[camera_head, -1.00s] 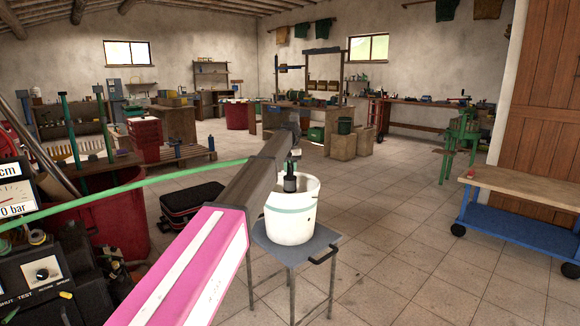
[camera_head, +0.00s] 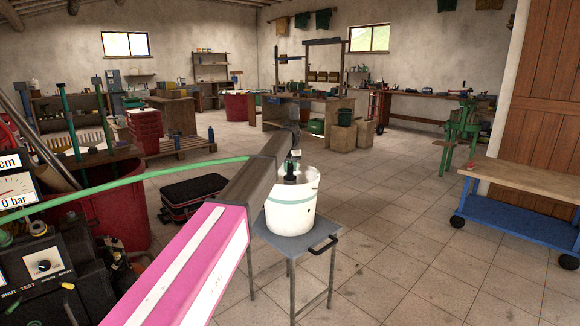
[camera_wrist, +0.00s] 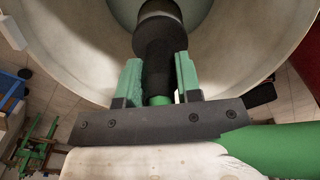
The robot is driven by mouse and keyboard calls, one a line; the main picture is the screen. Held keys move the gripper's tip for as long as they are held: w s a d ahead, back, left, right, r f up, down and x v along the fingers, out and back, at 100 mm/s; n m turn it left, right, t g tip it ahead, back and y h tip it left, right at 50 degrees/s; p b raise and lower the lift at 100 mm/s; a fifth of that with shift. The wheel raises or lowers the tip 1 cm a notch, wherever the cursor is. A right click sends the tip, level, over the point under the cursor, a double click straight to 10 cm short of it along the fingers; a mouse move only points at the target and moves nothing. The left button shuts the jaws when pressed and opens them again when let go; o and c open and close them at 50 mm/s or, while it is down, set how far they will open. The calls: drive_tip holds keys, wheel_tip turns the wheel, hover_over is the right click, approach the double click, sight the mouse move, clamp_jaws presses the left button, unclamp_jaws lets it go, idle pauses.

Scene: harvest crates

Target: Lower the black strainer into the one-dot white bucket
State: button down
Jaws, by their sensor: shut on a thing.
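The white bucket (camera_head: 292,207) stands upright on a small grey metal stand, with a pale green band below its rim. A small dark dot shows on its side. The black strainer (camera_head: 290,173) is at the bucket's mouth, partly hidden by the rim. In the wrist view, the black strainer (camera_wrist: 162,50) points down into the bucket (camera_wrist: 225,75), whose inner wall surrounds its lower end. My gripper (camera_wrist: 159,80) is shut on it, with a green finger on each side. I cannot tell whether the strainer touches the bucket's bottom.
The grey stand (camera_head: 290,240) has a black handle at its right. A black and red case (camera_head: 195,193) lies on the floor behind it. A wooden-topped blue cart (camera_head: 520,205) stands at the right. Tiled floor between stand and cart is clear.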

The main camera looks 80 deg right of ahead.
drive_tip(key=shift+f, duration=6.25)
drive_tip(key=shift+f, duration=2.5)
drive_tip(key=c, duration=0.7)
unclamp_jaws()
